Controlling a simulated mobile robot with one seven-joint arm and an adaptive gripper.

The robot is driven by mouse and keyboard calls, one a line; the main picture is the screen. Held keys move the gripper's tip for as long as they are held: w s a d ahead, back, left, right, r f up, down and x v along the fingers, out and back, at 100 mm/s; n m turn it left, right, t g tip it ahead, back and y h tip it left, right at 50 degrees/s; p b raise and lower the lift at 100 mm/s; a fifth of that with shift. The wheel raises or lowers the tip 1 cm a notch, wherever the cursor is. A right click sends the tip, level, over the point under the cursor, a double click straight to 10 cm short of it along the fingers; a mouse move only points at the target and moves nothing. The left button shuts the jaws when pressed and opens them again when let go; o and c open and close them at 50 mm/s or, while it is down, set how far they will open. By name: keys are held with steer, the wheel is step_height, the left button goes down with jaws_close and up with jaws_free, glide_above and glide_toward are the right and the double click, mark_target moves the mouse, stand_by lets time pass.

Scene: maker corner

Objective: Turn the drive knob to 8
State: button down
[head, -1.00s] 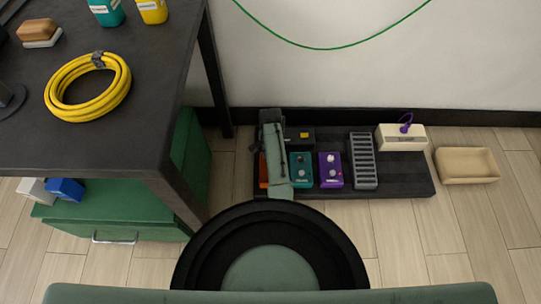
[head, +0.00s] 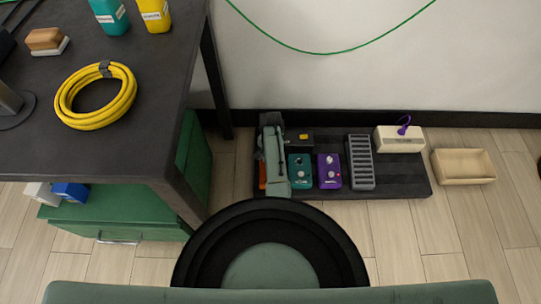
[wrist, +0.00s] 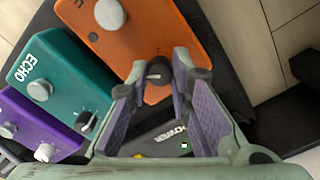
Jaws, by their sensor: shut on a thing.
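The orange pedal (wrist: 158,35) fills the top middle of the wrist view. It has a large pale knob (wrist: 109,14) and a small dark knob (wrist: 158,71) near its edge. My gripper (wrist: 160,75) is shut on the small dark knob, with a fingertip on each side. I cannot read a label or scale at this knob. In the head view only a strip of the orange pedal (head: 262,171) shows, at the left end of the black board (head: 405,180). My own arm covers the rest, and the fingertips cannot be made out there.
The teal ECHO pedal (wrist: 65,85) and a purple pedal (wrist: 38,125) stand beside it. A dark POWER box (wrist: 165,142) lies below the fingers. A grey slatted pedal (head: 360,162), cream box (head: 399,140) and beige tray (head: 463,166) are further right. A dark table (head: 150,120) stands left.

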steer(key=n+p, duration=0.1)
steer(key=n, duration=0.2)
steer(key=shift+r+n, duration=0.1)
steer(key=shift+n, duration=0.3)
steer(key=shift+n+p, duration=0.6)
steer(key=shift+n, duration=1.2)
steer(key=c, duration=1.4)
jaws_free()
steer(key=shift+c, duration=0.2)
step_height(320, 180, up, 12)
